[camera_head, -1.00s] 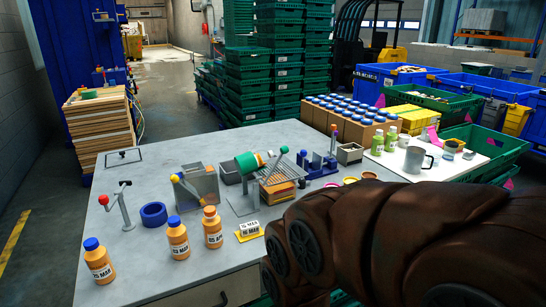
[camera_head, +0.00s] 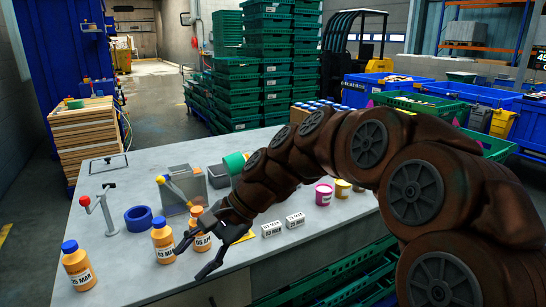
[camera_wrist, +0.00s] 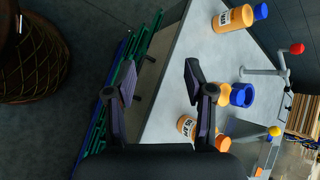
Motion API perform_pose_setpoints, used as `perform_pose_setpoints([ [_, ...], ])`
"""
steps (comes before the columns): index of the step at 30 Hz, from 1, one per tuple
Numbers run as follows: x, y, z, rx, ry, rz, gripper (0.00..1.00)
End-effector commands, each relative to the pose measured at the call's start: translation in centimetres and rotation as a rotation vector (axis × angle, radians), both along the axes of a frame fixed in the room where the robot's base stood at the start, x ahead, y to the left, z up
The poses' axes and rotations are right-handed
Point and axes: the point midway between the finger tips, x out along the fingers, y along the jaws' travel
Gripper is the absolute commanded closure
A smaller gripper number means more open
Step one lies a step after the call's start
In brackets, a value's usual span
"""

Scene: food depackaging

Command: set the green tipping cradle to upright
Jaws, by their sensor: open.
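The green tipping cradle (camera_head: 234,162) shows only as a bit of green drum behind my arm at the back of the bench. My arm hides its lever, its frame and most of the drum, so I cannot tell its tilt now. It is not recognisable in the wrist view. My gripper (camera_head: 187,267) is open and empty near the front edge of the bench, beside the orange bottles and apart from the cradle. In the wrist view my gripper (camera_wrist: 158,75) has its two fingers spread with nothing between them.
Orange bottles with blue caps (camera_head: 77,268) stand along the front left of the grey bench. Behind them are a blue ring (camera_head: 138,218), a red-knobbed lever (camera_head: 104,208) and a yellow lever (camera_head: 175,190). Date blocks (camera_head: 271,229) and a pink tub (camera_head: 324,194) lie right.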

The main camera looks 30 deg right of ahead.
Motion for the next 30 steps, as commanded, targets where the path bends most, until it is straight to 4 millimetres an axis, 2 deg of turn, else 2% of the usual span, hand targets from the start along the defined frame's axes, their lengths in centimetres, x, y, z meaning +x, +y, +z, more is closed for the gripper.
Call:
perform_pose_setpoints([
  [1,2.2,-1.0,0.0,0.063,0.017,-0.073,0.47],
  [3,5.0,-2.5,1.2,0.157,0.034,-0.178,0.47],
  [5,7.3,-4.2,2.0,0.239,0.057,-0.267,0.47],
  [8,11.0,-7.9,3.4,0.379,0.088,-0.411,0.47],
  [11,14.2,-12.5,4.6,0.524,0.115,-0.552,0.47],
  [14,16.8,-18.0,5.4,0.672,0.142,-0.686,0.47],
  [15,17.6,-20.4,5.6,0.732,0.152,-0.739,0.47],
  [18,18.9,-26.3,6.1,0.868,0.168,-0.851,0.47],
  [22,19.5,-32.0,6.2,0.995,0.183,-0.947,0.47],
  [25,19.5,-34.7,6.4,1.056,0.185,-0.989,0.47],
  [27,19.5,-35.7,6.4,1.078,0.186,-1.005,0.47],
  [30,19.7,-36.1,6.4,1.092,0.19,-1.013,0.47],
])
